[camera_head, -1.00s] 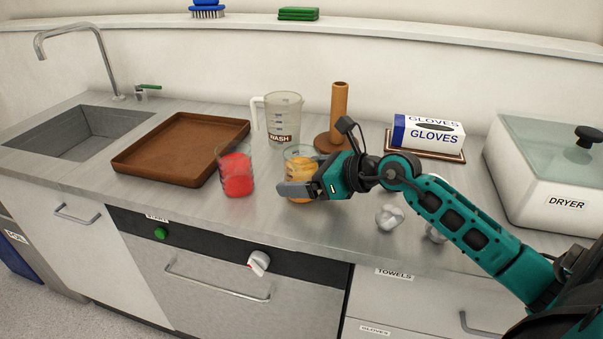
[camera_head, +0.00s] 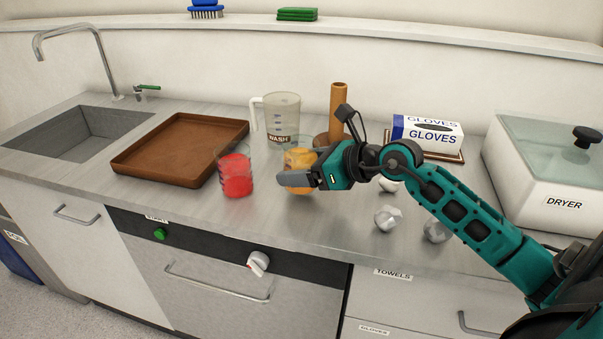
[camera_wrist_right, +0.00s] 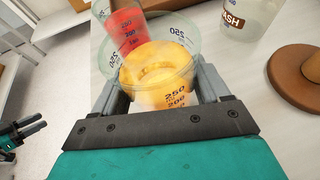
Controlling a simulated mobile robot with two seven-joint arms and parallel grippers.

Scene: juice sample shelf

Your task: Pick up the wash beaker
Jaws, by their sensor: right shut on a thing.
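The wash beaker (camera_head: 283,118) is a clear jug with a pale handle and a WASH label, upright on the counter behind the juice beakers. It shows in part at the top right of the wrist view (camera_wrist_right: 252,14). My right gripper (camera_head: 308,179) is shut on a clear beaker of orange juice (camera_wrist_right: 160,90), with one finger on each side, in front of the wash beaker and apart from it. A beaker of red juice (camera_head: 236,176) stands just left. My left gripper (camera_wrist_right: 36,128) shows only at the wrist view's left edge, its fingers apart.
A brown tray (camera_head: 180,150) lies left, beside the sink (camera_head: 75,132). A wooden post on a round base (camera_head: 338,108) stands right of the wash beaker. Crumpled white balls (camera_head: 388,218), a glove box (camera_head: 428,132) and the dryer (camera_head: 545,180) are further right.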

